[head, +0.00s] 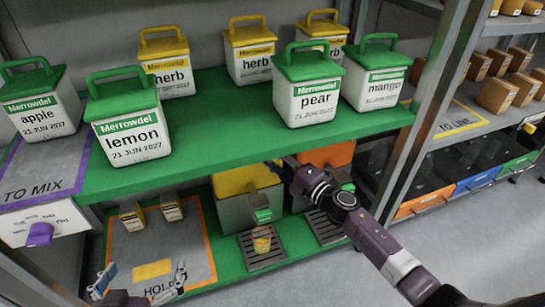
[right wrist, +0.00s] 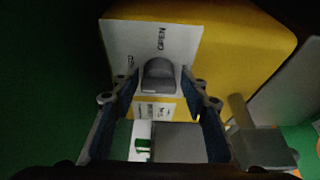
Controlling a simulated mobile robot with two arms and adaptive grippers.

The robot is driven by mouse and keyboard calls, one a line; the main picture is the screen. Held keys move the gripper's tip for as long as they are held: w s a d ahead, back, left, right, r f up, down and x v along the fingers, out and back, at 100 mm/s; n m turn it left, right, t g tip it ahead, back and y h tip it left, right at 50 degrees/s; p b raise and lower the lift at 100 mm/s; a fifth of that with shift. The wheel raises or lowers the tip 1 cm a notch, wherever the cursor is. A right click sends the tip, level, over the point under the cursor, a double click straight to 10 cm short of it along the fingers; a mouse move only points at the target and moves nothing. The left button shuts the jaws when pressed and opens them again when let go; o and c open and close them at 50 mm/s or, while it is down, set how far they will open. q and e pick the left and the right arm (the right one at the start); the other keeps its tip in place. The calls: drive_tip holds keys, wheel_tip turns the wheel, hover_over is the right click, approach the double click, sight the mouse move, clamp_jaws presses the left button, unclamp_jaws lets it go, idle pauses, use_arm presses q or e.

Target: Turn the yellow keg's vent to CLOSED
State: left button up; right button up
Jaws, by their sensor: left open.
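The yellow keg (head: 232,182) stands under the green shelf, partly hidden by my right arm. In the right wrist view its yellow body (right wrist: 245,35) carries a white plate (right wrist: 190,38) with OPEN printed sideways above a grey vent knob (right wrist: 160,76). Lettering below the knob is too small to read. My right gripper (right wrist: 160,88) is open, its fingers on either side of the knob; I see no clear contact. It also shows in the head view (head: 282,170), at the keg's top right. My left gripper (head: 137,288) is open and empty at the bottom left.
An orange keg (head: 330,154) stands just right. A small yellow cup (head: 261,240) sits on the drip tray (head: 270,260) below the yellow keg's tap. The shelf (head: 220,130) overhead holds several lidded tubs. A grey HOLD mat (head: 190,245) lies at left.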

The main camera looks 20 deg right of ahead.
drive_tip(key=shift+o, duration=0.6)
drive_tip(key=v, duration=1.2)
drive_tip(key=shift+r, duration=0.1)
